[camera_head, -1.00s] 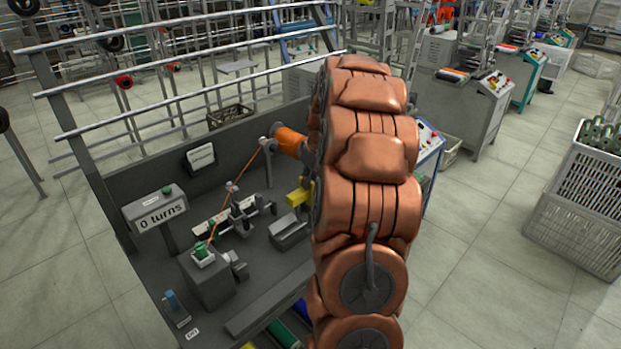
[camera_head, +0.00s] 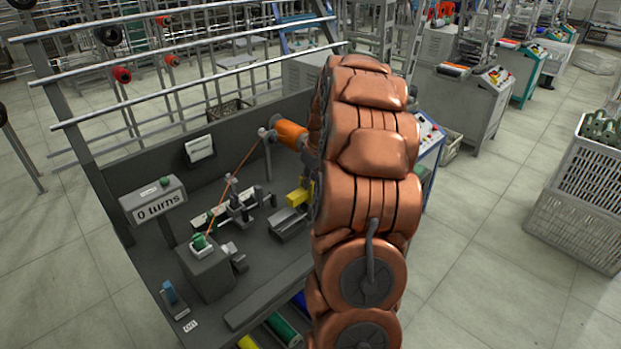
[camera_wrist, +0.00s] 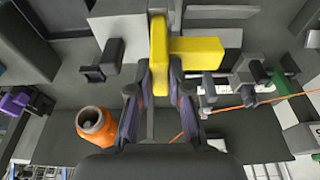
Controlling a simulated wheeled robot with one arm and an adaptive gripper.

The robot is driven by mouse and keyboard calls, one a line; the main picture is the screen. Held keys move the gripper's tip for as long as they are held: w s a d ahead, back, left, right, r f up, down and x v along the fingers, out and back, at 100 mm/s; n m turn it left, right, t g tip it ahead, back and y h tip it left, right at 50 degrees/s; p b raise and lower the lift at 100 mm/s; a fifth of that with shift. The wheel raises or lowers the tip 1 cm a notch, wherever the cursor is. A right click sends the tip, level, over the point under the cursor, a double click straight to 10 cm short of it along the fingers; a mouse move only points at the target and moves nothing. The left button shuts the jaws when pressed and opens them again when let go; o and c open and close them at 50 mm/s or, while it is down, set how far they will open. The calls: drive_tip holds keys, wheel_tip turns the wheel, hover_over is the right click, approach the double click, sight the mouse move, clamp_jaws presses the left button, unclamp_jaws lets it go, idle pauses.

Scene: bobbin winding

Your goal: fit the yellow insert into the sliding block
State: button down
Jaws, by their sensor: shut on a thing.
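The yellow insert (camera_wrist: 158,55) is T-shaped, with an arm pointing right in the wrist view. My gripper (camera_wrist: 161,82) is shut on its stem, one finger on each side. In the head view the insert (camera_head: 299,195) shows just left of my arm, above a grey block (camera_head: 288,224); whether they touch is unclear. A dark grey carriage (camera_head: 237,206) stands on the traverse rail left of it and looks like the sliding block; it also shows in the wrist view (camera_wrist: 240,76), right of the insert and apart from it. My fingers are mostly hidden in the head view.
An orange thread spool (camera_head: 289,135) stands at the back; its orange thread (camera_head: 243,163) runs to a green bobbin (camera_head: 199,242). A counter (camera_head: 158,205) reads 0 turns. A rear panel with metal rails bounds the bench. The front bench top (camera_head: 222,285) is partly clear.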

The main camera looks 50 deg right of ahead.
drive_tip(key=shift+b+x, duration=0.4)
drive_tip(key=shift+x, duration=0.4)
drive_tip(key=shift+s+f, duration=0.15)
drive_tip(key=shift+s, duration=0.05)
drive_tip(key=shift+f+b, duration=0.5)
drive_tip(key=shift+f, duration=0.05)
drive_tip(key=c, duration=1)
unclamp_jaws()
drive_tip(key=v, duration=1.2)
